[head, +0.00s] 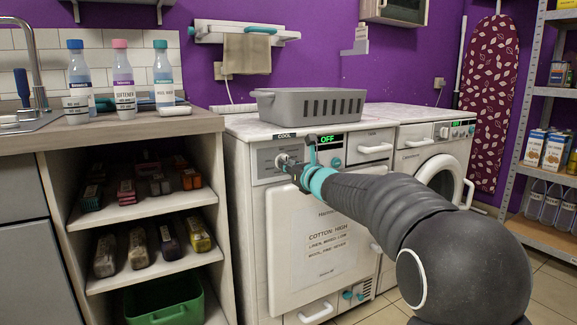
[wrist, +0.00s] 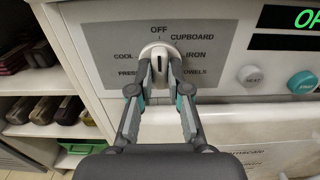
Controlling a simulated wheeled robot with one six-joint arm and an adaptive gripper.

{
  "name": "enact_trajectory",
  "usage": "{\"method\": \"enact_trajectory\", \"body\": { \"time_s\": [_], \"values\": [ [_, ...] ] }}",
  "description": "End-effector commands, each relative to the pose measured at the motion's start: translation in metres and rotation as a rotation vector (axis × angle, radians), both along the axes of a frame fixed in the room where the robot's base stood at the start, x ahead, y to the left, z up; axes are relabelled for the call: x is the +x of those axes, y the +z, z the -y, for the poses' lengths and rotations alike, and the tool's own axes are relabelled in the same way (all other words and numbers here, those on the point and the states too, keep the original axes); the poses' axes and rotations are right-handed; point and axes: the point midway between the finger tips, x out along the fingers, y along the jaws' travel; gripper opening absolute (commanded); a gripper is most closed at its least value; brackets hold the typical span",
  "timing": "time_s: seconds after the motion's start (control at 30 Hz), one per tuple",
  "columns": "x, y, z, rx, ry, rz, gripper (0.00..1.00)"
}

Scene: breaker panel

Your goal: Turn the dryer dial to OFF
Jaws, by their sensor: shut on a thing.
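The dryer dial (wrist: 155,50) is a pale round knob on a grey panel, with OFF printed above it. CUPBOARD, IRON and TOWELS are on its right; COOL and a label starting PRES are on its left. A dark upright slot shows on the knob, but I cannot tell which label it points to. My gripper (wrist: 158,70) is shut on the dial, one fingertip on each side. In the head view the dial (head: 282,160) sits at the upper left of the dryer front (head: 258,215), partly behind my gripper (head: 296,172).
The dryer's green display (head: 328,140) reads OFF. A dark tag (head: 286,134) above the dial reads COOL. A grey basket (head: 308,105) stands on top. A second machine (head: 425,140) is at right. Open shelves (head: 150,205) and a counter with bottles (head: 123,85) are at left.

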Motion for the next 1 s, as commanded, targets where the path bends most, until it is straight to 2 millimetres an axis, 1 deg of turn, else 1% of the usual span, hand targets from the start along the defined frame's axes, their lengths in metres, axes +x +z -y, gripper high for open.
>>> {"method": "enact_trajectory", "body": {
  "time_s": [0.03, 0.07, 0.1, 0.13, 0.17, 0.43, 0.57, 0.67, 1.0],
  "values": [
    [0.0, -0.001, 0.0, -0.002, 0.0, -0.001, 0.0],
    [0.0, -0.001, 0.0, -0.002, 0.0, -0.001, 0.19],
    [0.0, -0.001, 0.0, -0.002, 0.0, -0.001, 0.29],
    [0.0, -0.001, 0.0, -0.002, 0.0, -0.001, 0.36],
    [0.0, -0.001, 0.0, -0.002, 0.0, -0.001, 0.42],
    [0.0, 0.0, 0.0, 0.0, 0.0, 0.0, 0.42],
    [-0.005, 0.001, 0.004, 0.0, -0.001, 0.0, 0.42],
    [-0.015, 0.001, 0.011, 0.0, -0.001, 0.0, 0.42],
    [-0.069, 0.001, 0.048, -0.001, -0.003, 0.001, 0.42]
  ]
}}
